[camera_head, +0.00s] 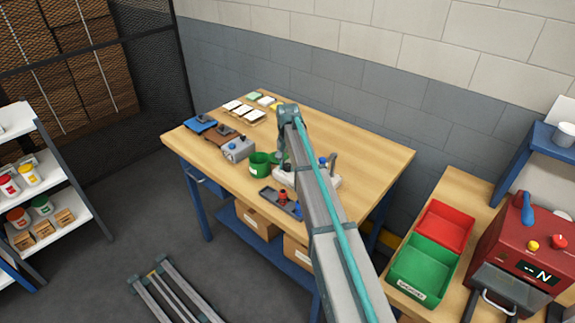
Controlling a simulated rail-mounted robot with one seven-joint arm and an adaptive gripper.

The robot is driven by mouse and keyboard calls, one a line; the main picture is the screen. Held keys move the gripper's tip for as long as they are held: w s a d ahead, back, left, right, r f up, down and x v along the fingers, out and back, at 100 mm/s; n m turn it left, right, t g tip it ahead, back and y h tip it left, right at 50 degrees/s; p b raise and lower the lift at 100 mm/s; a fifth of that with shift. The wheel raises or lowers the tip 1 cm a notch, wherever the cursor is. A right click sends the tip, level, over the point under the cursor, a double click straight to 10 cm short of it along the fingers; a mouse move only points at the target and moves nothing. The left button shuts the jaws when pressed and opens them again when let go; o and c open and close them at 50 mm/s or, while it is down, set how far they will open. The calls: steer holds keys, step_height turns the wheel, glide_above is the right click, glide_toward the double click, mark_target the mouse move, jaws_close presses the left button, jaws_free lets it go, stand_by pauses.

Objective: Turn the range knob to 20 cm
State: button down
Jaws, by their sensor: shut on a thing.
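A low white device (328,184) sits on the wooden workbench, partly hidden behind my arm. A small blue part and a grey upright post rise from its back. My arm reaches over the bench from the lower right, and its last links bend down to the left end of this device. My gripper (282,161) is small and partly hidden there, low at the device. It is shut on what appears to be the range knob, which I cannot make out. The scale marks and the knob's setting are too small to read.
A dark tray (270,196) with red and blue pieces lies in front. Pads and cards lie at the back left. The bench's right end (375,160) is clear.

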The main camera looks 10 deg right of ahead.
mark_target(288, 165)
steer(key=n+b, duration=0.1)
steer(key=n, duration=0.4)
steer(key=shift+n+b, duration=0.3)
steer(key=shift+b, duration=0.05)
steer(key=n+b, duration=0.1)
steer(key=n, duration=0.4)
steer(key=shift+n, duration=0.3)
steer(key=c, duration=0.8)
jaws_free()
step_height(288, 165, up, 12)
